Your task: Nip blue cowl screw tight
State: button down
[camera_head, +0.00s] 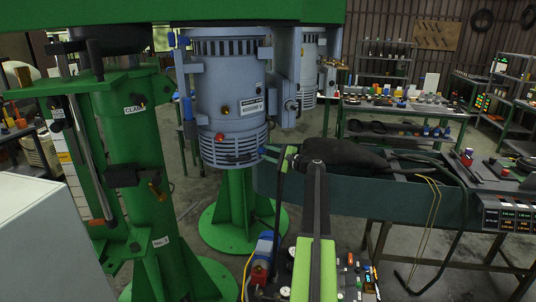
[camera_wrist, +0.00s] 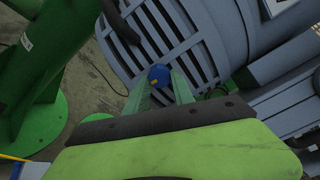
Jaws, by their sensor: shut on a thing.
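The blue cowl screw (camera_wrist: 159,75) is a small round blue knob with a yellow mark, set against the slatted grey-blue cowl (camera_wrist: 195,45). My gripper (camera_wrist: 161,83) is at the screw, with a green finger on either side and its jaws shut on it. In the head view, my gripper (camera_head: 272,153) reaches the right side of the cowl's slotted lower band (camera_head: 228,155). The screw's blue (camera_head: 262,150) just shows there. The screw's shank and its seat are hidden.
The grey-blue motor housing (camera_head: 225,80) hangs above a green pedestal (camera_head: 236,205). A red knob (camera_head: 219,136) sits on its front. A green clamp column (camera_head: 140,165) stands at left. A dark green trough table (camera_head: 400,190) lies right of the housing.

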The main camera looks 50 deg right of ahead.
jog(key=shift+d, duration=0.1)
dwell(0.3)
jog(key=c, duration=1.1)
grip_release()
jog(key=s, duration=0.5)
jog(key=s+d, duration=0.1)
jog(key=s, duration=0.5)
jog(key=s+d, duration=0.1)
jog(key=s, duration=0.5)
jog(key=shift+s, duration=0.2)
